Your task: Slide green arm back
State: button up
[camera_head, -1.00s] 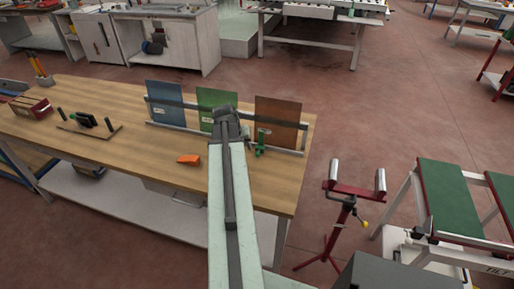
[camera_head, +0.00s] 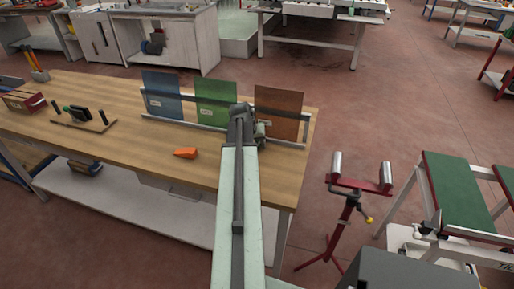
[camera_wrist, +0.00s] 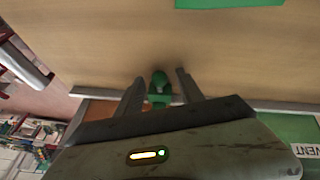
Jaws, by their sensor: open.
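The green arm (camera_wrist: 159,84) is a small upright green piece at the rack's rail (camera_wrist: 250,103), seen from above in the wrist view. My gripper (camera_wrist: 160,76) is open, with one dark finger on each side of the green arm. I cannot tell whether either finger touches it. In the head view, my gripper (camera_head: 259,134) is in front of the brown panel's lower left, and the green arm is hidden behind it.
A blue panel (camera_head: 161,95), a green panel (camera_head: 215,100) and a brown panel (camera_head: 280,113) stand in the rack on the wooden bench (camera_head: 130,145). An orange block (camera_head: 185,153) lies in front. A red roller stand (camera_head: 352,190) stands right of the bench.

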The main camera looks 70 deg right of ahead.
jog(key=shift+r, duration=0.1)
grip_shut()
dwell(1.2)
